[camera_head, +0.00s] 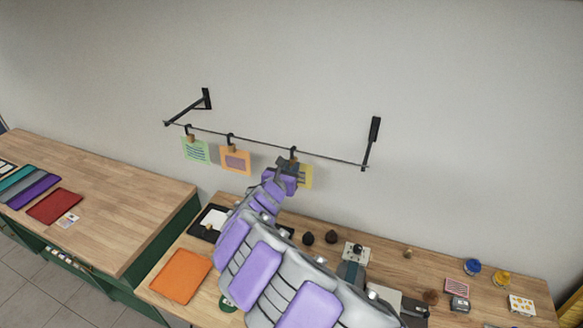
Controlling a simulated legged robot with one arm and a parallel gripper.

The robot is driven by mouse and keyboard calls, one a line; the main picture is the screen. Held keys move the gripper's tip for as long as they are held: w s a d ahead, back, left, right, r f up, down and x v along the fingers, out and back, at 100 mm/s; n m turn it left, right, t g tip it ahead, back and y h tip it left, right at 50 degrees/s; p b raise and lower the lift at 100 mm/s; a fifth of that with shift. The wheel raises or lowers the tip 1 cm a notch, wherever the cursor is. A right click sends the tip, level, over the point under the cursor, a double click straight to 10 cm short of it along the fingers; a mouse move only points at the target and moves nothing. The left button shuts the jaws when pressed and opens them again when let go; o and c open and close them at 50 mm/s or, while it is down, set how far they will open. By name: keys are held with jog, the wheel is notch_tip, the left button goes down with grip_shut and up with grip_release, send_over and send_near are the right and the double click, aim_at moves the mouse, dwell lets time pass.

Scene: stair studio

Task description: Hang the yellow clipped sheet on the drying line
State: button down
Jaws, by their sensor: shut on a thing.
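The yellow clipped sheet (306,177) is at the drying line (335,160), right of the middle, partly hidden behind my gripper. My gripper (287,172) is shut at the sheet's clip, just below a dark hook on the line. I cannot tell whether the clip's hook rests on the line, and the fingertips are mostly hidden by my own arm. A green sheet (195,151) and an orange sheet (236,160) hang from the line further left.
Two black wall brackets (374,131) hold the line. Below is a wooden bench (395,270) with an orange mat (181,276), a black tray (204,234), a blue jar (472,267) and a yellow jar (502,278). Another wooden bench (110,190) stands at left. The line's right end is free.

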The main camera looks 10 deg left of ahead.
jog(key=shift+a+f, duration=0.1)
jog(key=shift+a, duration=0.15)
jog(key=c, duration=0.9)
grip_release()
jog(key=shift+d, duration=0.2)
jog(key=shift+a, duration=0.1)
jog(key=s, duration=0.7)
jog(key=shift+a, duration=0.45)
